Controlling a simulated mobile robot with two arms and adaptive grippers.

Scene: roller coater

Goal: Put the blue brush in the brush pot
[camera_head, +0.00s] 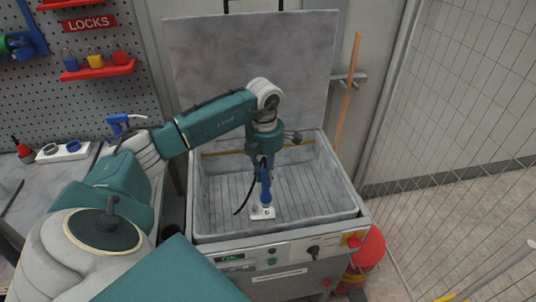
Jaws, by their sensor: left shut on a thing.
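My left gripper (263,162) points down over the grey basin of the machine. It is shut on the blue brush (265,188), which hangs below it, roughly upright. The brush's lower end is at a small white block with dark marks (258,214) low in the basin. I cannot tell whether this block is the brush pot or whether the brush is in it, touching it or just above it. My gripper's fingers are small and partly dark here. My right gripper is not in view.
The grey basin (325,215) has raised walls and an upright lid (310,60) behind. A thin black line (241,204) curves beside the brush. A bench with a white holder (64,152) stands left. A red ball-like thing (369,249) and a mesh fence (455,110) are right.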

